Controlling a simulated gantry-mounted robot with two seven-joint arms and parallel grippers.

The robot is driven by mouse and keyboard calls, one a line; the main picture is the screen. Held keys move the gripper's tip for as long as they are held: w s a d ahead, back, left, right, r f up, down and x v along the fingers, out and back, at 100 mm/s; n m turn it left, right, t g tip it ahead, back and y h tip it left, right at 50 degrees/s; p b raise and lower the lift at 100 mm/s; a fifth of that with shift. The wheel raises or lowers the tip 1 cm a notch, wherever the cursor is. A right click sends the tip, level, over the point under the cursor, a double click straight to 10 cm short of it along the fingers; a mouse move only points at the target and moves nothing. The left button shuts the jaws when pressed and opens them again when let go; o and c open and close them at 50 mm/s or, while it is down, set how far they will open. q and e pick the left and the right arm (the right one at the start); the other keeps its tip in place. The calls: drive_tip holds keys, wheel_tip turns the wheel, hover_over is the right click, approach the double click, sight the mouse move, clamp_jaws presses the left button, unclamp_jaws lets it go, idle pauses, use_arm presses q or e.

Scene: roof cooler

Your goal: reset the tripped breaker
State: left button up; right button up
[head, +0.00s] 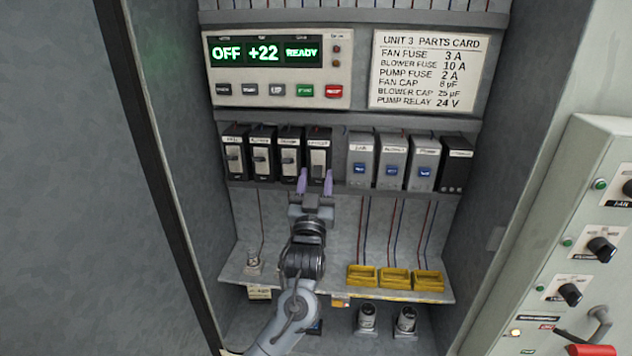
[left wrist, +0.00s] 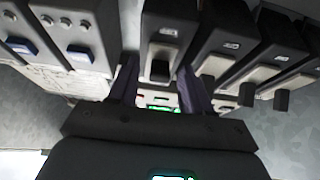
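A row of black breakers hangs on the upper rail in the head view: the first (head: 234,152), the second (head: 262,152), the third (head: 290,152) and the fourth (head: 318,150). Each has a pale plate with a dark handle. The fourth one's handle seems to sit lower than its neighbours'. My left gripper (head: 315,183) is open in front of the fourth breaker's lower part, one finger towards each side. In the left wrist view the breaker (left wrist: 163,40) with its handle (left wrist: 160,70) shows between the open fingers (left wrist: 156,88). Contact cannot be told. My right gripper is out of view.
A display panel (head: 278,90) reads OFF, +22, READY above the breakers. Grey blocks with blue fronts (head: 391,160) stand right of them. Yellow trays (head: 395,279) sit on the lower shelf. A knob panel (head: 570,260) is at right. Cabinet walls close both sides.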

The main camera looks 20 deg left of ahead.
use_arm(q)
drive_tip(key=b+v, duration=0.2)
drive_tip(key=v, duration=0.9)
drive_tip(key=shift+b, duration=0.4)
drive_tip(key=shift+w, duration=0.1)
